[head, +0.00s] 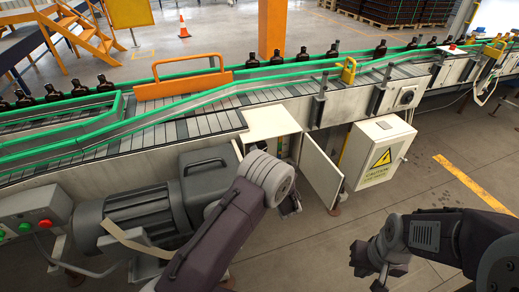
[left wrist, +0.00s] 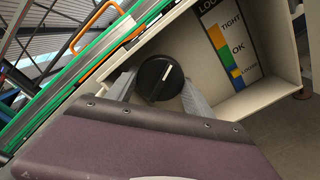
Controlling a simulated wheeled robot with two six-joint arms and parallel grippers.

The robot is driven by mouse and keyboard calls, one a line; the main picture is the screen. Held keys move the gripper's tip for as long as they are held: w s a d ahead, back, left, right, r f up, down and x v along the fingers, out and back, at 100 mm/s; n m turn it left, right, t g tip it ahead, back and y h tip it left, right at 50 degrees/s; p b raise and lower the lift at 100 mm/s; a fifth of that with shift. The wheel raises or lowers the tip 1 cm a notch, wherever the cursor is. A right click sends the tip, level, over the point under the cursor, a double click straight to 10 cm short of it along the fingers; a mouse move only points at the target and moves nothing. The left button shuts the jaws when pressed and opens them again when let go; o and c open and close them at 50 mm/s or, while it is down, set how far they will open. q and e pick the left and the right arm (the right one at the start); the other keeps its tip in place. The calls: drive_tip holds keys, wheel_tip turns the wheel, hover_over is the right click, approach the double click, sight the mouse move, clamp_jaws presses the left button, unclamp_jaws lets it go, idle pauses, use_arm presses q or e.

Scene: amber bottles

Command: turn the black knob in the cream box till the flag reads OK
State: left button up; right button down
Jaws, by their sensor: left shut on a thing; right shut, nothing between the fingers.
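The black knob (left wrist: 160,79) with a white line on its face shows in the left wrist view. The line leans slightly to the right of upright. My left gripper (left wrist: 158,88) is shut on the knob, one grey finger on each side. In the head view the cream box (head: 270,121) stands open under the conveyor, and my left arm hides the knob. My right gripper (head: 384,268) is shut and empty at the lower right.
The open box door (head: 321,172) stands right of my left arm. A white cabinet with a yellow caution sign (head: 380,160) is beyond it. A grey motor (head: 135,205) is at left. The conveyor (head: 180,128) carries several amber bottles behind.

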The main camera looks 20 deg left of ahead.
use_arm(q)
drive_tip(key=shift+m, duration=0.7)
drive_tip(key=o, duration=1.1)
drive_tip(key=shift+d, duration=0.1)
drive_tip(key=v, duration=0.9)
